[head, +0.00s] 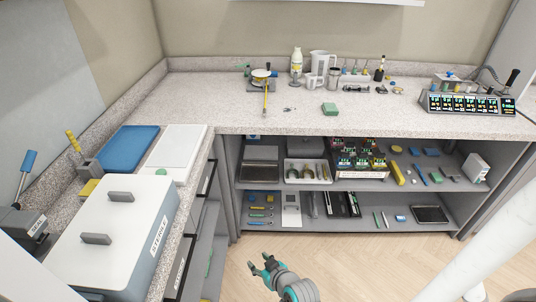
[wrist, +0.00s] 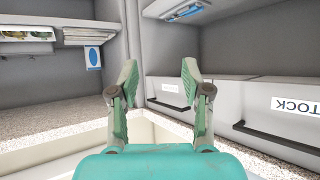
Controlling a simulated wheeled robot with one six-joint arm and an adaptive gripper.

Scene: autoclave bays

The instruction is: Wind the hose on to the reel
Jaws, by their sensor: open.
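What looks like the reel (head: 261,74) stands on the back counter, left of the white bottle. It is small, with a pale round top and a dark base. A yellow strip, perhaps the hose (head: 266,98), runs from it towards the counter's front edge; how much is wound I cannot tell. My gripper (head: 260,264) is low over the floor in front of the counter, well apart from the reel. In the wrist view my gripper (wrist: 160,72) has its two fingers spread with nothing between them. Neither reel nor hose can be made out in the wrist view.
The back counter (head: 210,104) has bare room left of the reel. Loaded shelves (head: 270,183) lie below. A large box (head: 115,230) stands on the left counter. Wrist view: drawers (wrist: 205,98).

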